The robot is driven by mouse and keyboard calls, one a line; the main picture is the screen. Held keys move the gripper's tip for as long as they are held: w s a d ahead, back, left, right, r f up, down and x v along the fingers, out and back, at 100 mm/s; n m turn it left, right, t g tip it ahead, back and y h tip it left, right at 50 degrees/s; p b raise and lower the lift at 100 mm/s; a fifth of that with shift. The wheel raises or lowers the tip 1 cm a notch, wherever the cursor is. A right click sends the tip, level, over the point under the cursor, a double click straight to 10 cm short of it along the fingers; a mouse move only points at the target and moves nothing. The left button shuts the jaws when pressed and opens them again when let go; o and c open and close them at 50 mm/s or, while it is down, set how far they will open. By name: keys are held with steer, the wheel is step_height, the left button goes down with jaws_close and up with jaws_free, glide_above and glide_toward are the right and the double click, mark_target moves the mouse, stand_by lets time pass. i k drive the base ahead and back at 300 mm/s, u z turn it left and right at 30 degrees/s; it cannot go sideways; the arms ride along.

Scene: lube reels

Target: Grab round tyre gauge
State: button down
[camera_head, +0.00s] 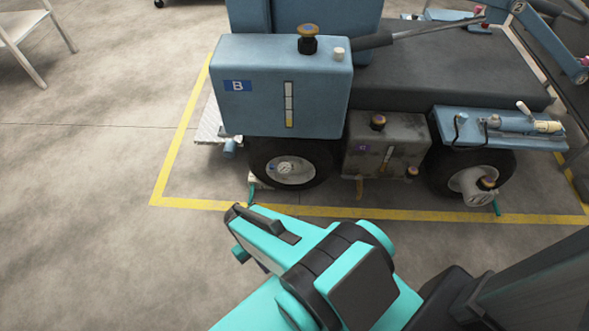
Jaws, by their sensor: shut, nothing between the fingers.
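A small round gauge with a pale dial (285,168) shows at the hub of the left black wheel (312,160), under the blue tank marked B. It looks like the round tyre gauge, but its details are too small to read. My teal and black gripper (236,214) is in front of this wheel, lower and to the left of the gauge, and apart from it. Its jaws are shut and empty. The fingertips are partly hidden by the gripper's own body.
The blue tank (265,95) overhangs the wheel. A grey box (385,155) stands between the two wheels, and the right wheel (490,165) carries another fitting. Small teal-tipped items sit by both wheels. A yellow floor line (320,211) runs in front; the left floor is clear.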

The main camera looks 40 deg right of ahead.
mark_target(285, 169)
steer(key=z, duration=0.4)
steer(key=k, duration=1.9)
steer(key=u, duration=0.75)
steer(key=i, duration=0.95)
steer(key=u, duration=0.05)
